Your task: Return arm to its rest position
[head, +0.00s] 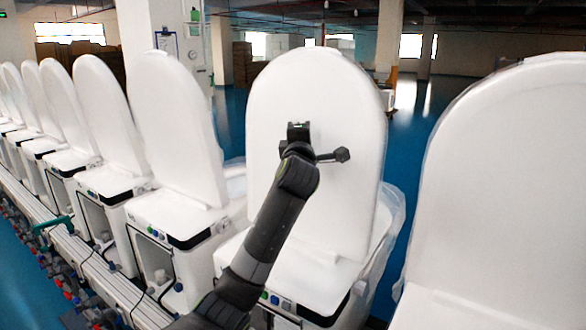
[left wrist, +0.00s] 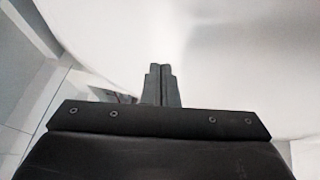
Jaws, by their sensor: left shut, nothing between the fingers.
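My left arm comes up from the bottom of the head view, with its gripper (head: 299,130) in front of the raised white lid (head: 345,95) of the middle toilet. In the left wrist view the two dark fingers of my left gripper (left wrist: 162,70) are side by side and shut, with nothing between them. The white lid surface (left wrist: 235,55) fills most of the view beyond them. I cannot tell whether the fingertips touch the lid. My right gripper is not in view.
A row of white toilets with raised lids (head: 175,125) runs along a rail (head: 60,235) to the left. Another large raised lid (head: 510,190) stands close on the right. Blue floor (head: 450,95) is open behind, with a pillar (head: 388,35) and stacked boxes (head: 243,65).

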